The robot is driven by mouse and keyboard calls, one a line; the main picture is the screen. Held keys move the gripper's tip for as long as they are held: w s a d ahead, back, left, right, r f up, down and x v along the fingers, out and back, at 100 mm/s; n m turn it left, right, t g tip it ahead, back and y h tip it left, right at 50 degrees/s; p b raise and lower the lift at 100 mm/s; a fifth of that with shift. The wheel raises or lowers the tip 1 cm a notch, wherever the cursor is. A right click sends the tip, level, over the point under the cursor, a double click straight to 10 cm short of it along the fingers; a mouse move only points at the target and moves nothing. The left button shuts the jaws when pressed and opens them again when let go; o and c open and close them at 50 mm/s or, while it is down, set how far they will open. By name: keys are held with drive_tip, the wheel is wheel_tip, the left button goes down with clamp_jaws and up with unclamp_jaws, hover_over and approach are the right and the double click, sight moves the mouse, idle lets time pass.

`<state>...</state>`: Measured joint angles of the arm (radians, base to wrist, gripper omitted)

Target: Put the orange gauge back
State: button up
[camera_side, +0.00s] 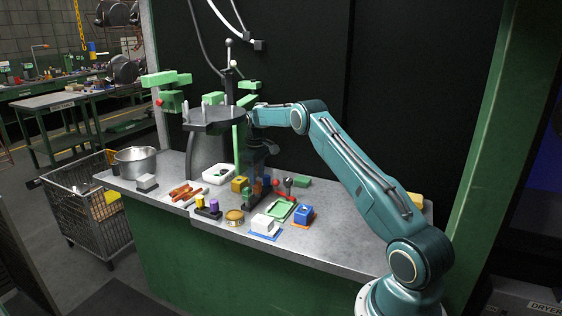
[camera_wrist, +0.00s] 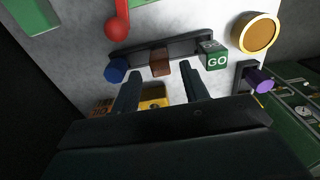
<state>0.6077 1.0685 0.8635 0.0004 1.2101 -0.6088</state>
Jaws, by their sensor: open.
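In the wrist view an orange-brown block (camera_wrist: 161,62), which looks like the orange gauge, is at the middle of a dark rack (camera_wrist: 184,46). I cannot tell whether it is seated in a slot. A blue cylinder (camera_wrist: 115,71) is by one end of the rack and a green block marked GO (camera_wrist: 216,60) by the other. My gripper (camera_wrist: 160,82) is open, with the orange-brown block just beyond and between its fingertips, not held. In the side view my dark gripper (camera_side: 260,172) points down over the rack, which it partly hides.
A yellow block (camera_wrist: 153,97) shows between my fingers. A gold round tin (camera_wrist: 256,34), a purple-topped piece (camera_wrist: 262,81) and a red-ended tool (camera_wrist: 117,27) lie near. In the side view, a green tray (camera_side: 280,211) and blue box (camera_side: 304,213) stand right; a large dark fixture (camera_side: 207,150) stands left.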

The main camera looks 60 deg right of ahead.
wheel_tip(320, 180, up, 10)
idle(0.5)
idle(0.5)
drive_tip(key=w+d+r+m+t+h, duration=0.1)
drive_tip(key=d+r+m+t+h, duration=0.15)
drive_tip(key=d+r+m, duration=0.2)
drive_tip(key=s+a+r+t, duration=0.1)
drive_tip(key=a+r, duration=0.1)
drive_tip(key=r, duration=0.5)
drive_tip(key=s+a+r+t, duration=0.1)
drive_tip(key=s+a+r, duration=0.1)
drive_tip(key=r, duration=0.5)
drive_tip(key=s+a+r, duration=0.2)
drive_tip(key=a, duration=0.5)
drive_tip(key=s+a+r, duration=0.2)
drive_tip(key=a, duration=0.6)
drive_tip(key=s+a+f+n+y, duration=0.1)
drive_tip(key=s+a+n+y, duration=0.15)
drive_tip(key=s+a, duration=1.2)
drive_tip(key=s+a+f+n, duration=0.1)
drive_tip(key=s+a+f, duration=0.2)
drive_tip(key=s+f, duration=0.2)
drive_tip(key=s+a+f+n+t, duration=0.1)
drive_tip(key=s+a+f, duration=0.3)
drive_tip(key=s, duration=0.5)
drive_tip(key=shift+a+f, duration=0.25)
drive_tip(key=shift+f, duration=0.15)
